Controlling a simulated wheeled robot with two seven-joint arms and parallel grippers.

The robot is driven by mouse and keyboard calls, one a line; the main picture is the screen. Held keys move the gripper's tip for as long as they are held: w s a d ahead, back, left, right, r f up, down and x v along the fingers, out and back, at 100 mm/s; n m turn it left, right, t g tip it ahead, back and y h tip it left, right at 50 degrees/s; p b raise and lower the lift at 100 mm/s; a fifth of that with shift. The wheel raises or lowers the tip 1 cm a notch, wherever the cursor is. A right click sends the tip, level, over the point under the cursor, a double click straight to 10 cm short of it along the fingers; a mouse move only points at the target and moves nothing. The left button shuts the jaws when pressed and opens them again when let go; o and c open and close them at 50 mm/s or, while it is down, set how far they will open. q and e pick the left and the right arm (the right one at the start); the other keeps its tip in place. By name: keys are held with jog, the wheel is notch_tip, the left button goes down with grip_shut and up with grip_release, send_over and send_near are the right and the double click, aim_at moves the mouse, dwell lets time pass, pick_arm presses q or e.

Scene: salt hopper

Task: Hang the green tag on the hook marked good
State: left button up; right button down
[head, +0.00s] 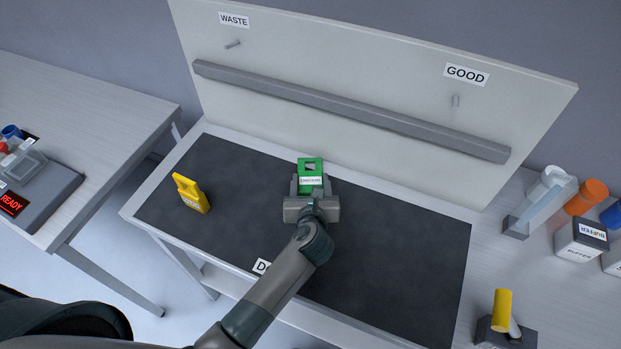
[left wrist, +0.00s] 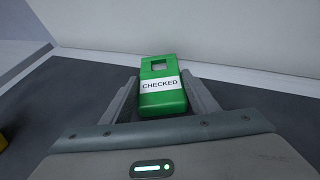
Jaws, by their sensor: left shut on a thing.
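The green tag (head: 311,166) has a square hole near its far end and a white label reading CHECKED. My left gripper (head: 311,186) is shut on its near part, with the hole end pointing away toward the board. In the left wrist view the green tag (left wrist: 160,72) sits between the two fingers (left wrist: 162,98). Whether it touches the mat is hard to tell. The hook under the GOOD sign (head: 455,101) is an empty grey peg on the upright board, up and right of the tag. My right gripper is not in view.
A grey rail (head: 340,108) runs across the board below the hooks. The WASTE hook (head: 233,44) is empty at upper left. Containers and a BUFFER box (head: 581,240) stand at right.

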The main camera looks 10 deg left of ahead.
pick_arm(q)
jog(key=shift+f, duration=0.25)
jog(key=o, duration=1.1)
jog(key=shift+o, duration=0.2)
jog(key=shift+b, duration=0.4)
jog(key=shift+s+d+r+b, duration=0.15)
jog(key=shift+s+b, duration=0.15)
jog(key=shift+s, duration=0.3)
jog(key=r+b+v, duration=0.1)
jog(key=b+v, duration=0.4)
jog(key=v, duration=1.1)
jog(key=shift+a, duration=0.35)
